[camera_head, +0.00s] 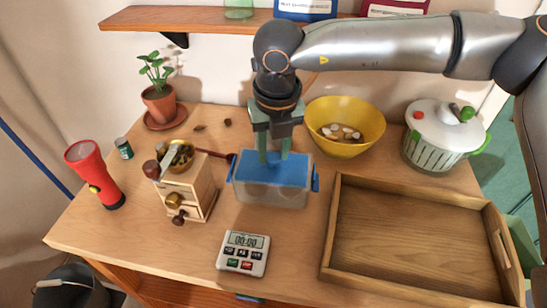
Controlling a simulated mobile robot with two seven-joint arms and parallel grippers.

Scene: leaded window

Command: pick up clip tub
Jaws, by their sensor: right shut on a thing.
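The clip tub (272,190), a clear box with a blue lid and blue side clips, stands on the wooden table near its middle. My right gripper (273,156) points straight down over the lid, with its greenish fingers at the lid's top. It is shut on the clip tub; the exact contact at the fingertips is hard to make out. The tub looks level, and I cannot tell whether it is clear of the table. My left gripper is not in view.
A wooden coffee grinder (188,185) stands close left of the tub, and a yellow bowl (345,125) is behind right. A wooden tray (420,240) lies right, a kitchen timer (243,254) in front. A salad spinner (437,135), red flashlight (93,175) and potted plant (160,100) stand farther out.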

